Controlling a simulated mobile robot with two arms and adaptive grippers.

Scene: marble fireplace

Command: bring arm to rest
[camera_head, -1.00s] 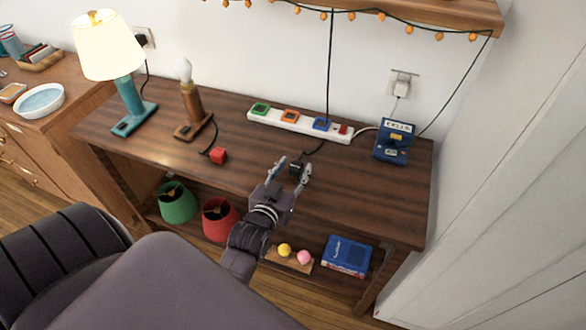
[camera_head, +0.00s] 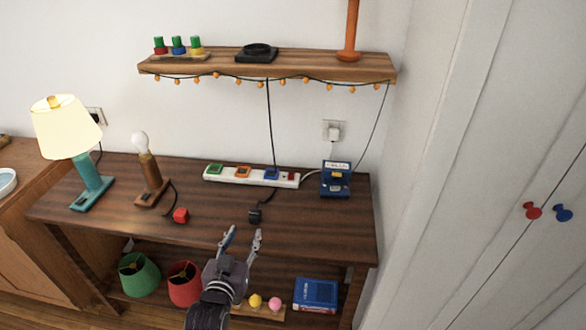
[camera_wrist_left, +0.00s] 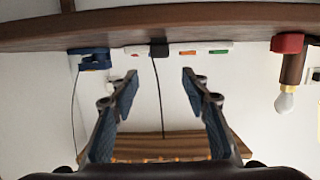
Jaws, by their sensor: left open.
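My left gripper (camera_head: 243,236) is open and empty, in front of the table's front edge in the head view. A black plug (camera_head: 255,215) on a dark cord lies on the wooden table (camera_head: 215,212), just beyond the fingertips and apart from them. In the left wrist view, which is upside down, the two fingers of the left gripper (camera_wrist_left: 160,76) stand wide apart with nothing between them. The black plug (camera_wrist_left: 158,48) shows beyond them. My right gripper is not in view.
A white power strip (camera_head: 250,176), a blue device (camera_head: 335,180), a lit lamp (camera_head: 80,150), a bare-bulb lamp (camera_head: 150,175) and a red plug (camera_head: 181,215) stand on the table. Lampshades, small balls and a blue box (camera_head: 315,294) sit below. A wall shelf (camera_head: 300,68) hangs above.

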